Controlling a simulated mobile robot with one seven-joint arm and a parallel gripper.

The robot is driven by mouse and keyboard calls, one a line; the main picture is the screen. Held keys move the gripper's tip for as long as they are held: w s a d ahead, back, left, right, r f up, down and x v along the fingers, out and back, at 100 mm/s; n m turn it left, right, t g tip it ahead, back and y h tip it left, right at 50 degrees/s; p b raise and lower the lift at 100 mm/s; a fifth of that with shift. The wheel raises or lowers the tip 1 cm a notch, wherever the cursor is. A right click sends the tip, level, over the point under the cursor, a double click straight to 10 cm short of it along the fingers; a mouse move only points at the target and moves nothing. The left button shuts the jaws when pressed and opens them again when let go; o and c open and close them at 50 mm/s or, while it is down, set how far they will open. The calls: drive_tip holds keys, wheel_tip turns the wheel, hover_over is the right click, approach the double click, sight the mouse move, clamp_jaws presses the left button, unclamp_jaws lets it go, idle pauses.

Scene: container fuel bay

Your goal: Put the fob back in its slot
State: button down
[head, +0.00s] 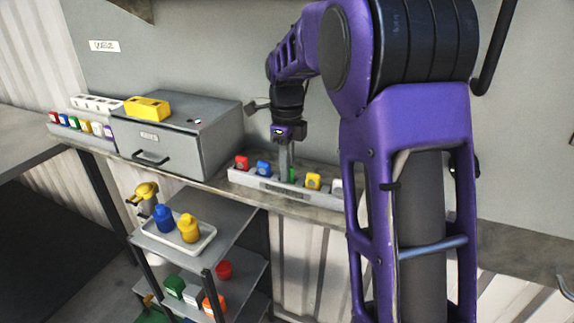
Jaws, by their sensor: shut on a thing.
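A long pale rack (260,187) lies on the wall ledge, with coloured fobs standing along it. A red fob (242,162) and a blue fob (263,167) are on its left, and a yellow fob (313,181) is on its right. My gripper (287,174) points down over the middle of the rack. It is shut on a green fob (293,175), which is mostly hidden by the fingers. The green fob is at about the height of the others. I cannot tell whether it is seated in a slot. My arm covers the rack's right end.
A grey drawer box (190,150) stands left of the rack, with a yellow block (147,108) on top. Beyond it is a row of small coloured items (80,127). Below, a shelf unit (222,238) holds a white tray (205,246) with blue and yellow bottles.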

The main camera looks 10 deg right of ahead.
drive_tip(key=c, duration=0.7)
unclamp_jaws()
drive_tip(key=shift+c, duration=0.2)
drive_tip(key=shift+r+p, duration=0.6)
drive_tip(key=shift+r, duration=3.15)
